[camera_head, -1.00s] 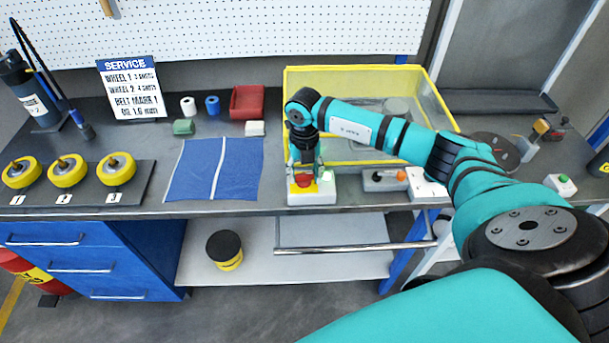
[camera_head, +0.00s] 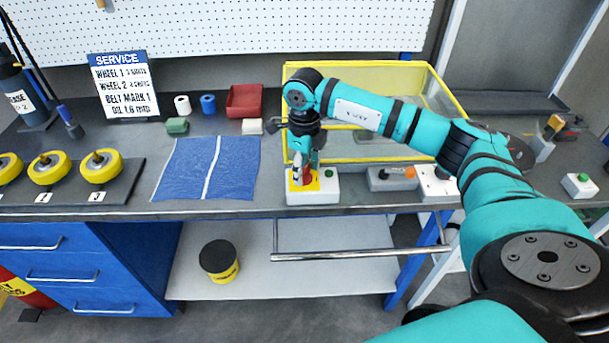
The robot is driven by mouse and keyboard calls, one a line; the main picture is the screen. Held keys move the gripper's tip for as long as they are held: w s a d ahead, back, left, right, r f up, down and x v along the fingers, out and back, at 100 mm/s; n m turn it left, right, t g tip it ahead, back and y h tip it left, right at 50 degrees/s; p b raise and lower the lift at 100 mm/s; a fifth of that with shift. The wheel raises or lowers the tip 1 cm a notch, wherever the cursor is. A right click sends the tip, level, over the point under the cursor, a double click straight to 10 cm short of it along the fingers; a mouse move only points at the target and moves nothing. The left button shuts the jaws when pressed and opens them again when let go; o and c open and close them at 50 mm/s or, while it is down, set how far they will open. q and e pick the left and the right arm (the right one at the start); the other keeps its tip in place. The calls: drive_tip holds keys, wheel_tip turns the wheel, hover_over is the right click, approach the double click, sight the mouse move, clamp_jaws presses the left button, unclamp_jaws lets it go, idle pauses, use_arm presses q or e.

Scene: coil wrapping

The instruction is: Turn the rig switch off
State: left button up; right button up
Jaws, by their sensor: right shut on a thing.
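The rig switch is a white box (camera_head: 324,191) with a yellow plate, a red knob (camera_head: 307,181) and a small green lamp (camera_head: 329,173). It sits at the front edge of the bench, in front of the yellow-framed case. My right gripper (camera_head: 302,178) points down over the yellow plate and is shut on the red knob, its fingers partly hiding it. The knob looks narrow and in line with the fingers. The green lamp looks dark. My left gripper is not in view.
The yellow-framed clear case (camera_head: 440,88) stands behind the switch. A grey box with an orange knob (camera_head: 409,172) is to its right. A blue cloth (camera_head: 186,170) lies to the left, beside the yellow wheels (camera_head: 101,169). A rail (camera_head: 350,256) runs below the bench front.

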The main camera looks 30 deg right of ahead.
sight(304, 169)
drive_tip(key=n+b, duration=0.1)
drive_tip(key=n, duration=0.1)
drive_tip(key=shift+w+f+n+b, duration=0.1)
drive_tip(key=shift+n+b, duration=0.25)
drive_tip(key=shift+n, duration=0.05)
drive_tip(key=shift+n+b, duration=0.8)
drive_tip(key=shift+n, duration=0.6)
drive_tip(key=shift+r, duration=0.2)
drive_tip(key=o, duration=1.2)
drive_tip(key=shift+c, duration=0.2)
wheel_tip(304, 169, up, 12)
drive_tip(key=shift+a+f, duration=0.1)
